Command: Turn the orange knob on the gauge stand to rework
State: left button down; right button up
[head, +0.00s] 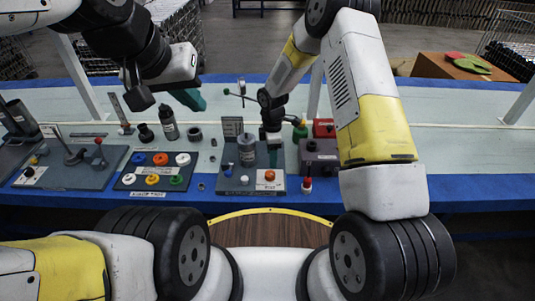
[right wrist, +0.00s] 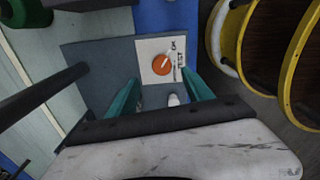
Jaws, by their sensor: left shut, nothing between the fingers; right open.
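The orange knob (head: 269,175) sits on a white label at the front right of the dark grey gauge stand (head: 237,185). In the right wrist view the knob (right wrist: 161,65) has a pale pointer mark aimed up and right, toward the printed words. "OK" and "TEST" can be made out there; a further word is too small to read. My right gripper (right wrist: 160,78) is open, its teal fingertips to either side of and short of the knob; it also shows above the stand in the head view (head: 272,152). My left gripper (head: 190,99) is shut and empty, over the back left of the table.
A tray of coloured caps (head: 125,183) lies left of the stand. A grey cylinder (head: 246,150) rises from the stand.

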aim_at(270, 173)
jog(key=shift+s+a+f+n, duration=0.1)
jog(key=shift+a+f+n, duration=0.05)
jog(key=shift+f, duration=0.4)
jog(key=shift+s+a+f+n, duration=0.1)
jog(key=shift+a+f+n, duration=0.05)
jog(key=shift+f, duration=0.35)
notch_tip(270, 173, down, 7)
jog(key=shift+w+f, duration=0.1)
grip_shut()
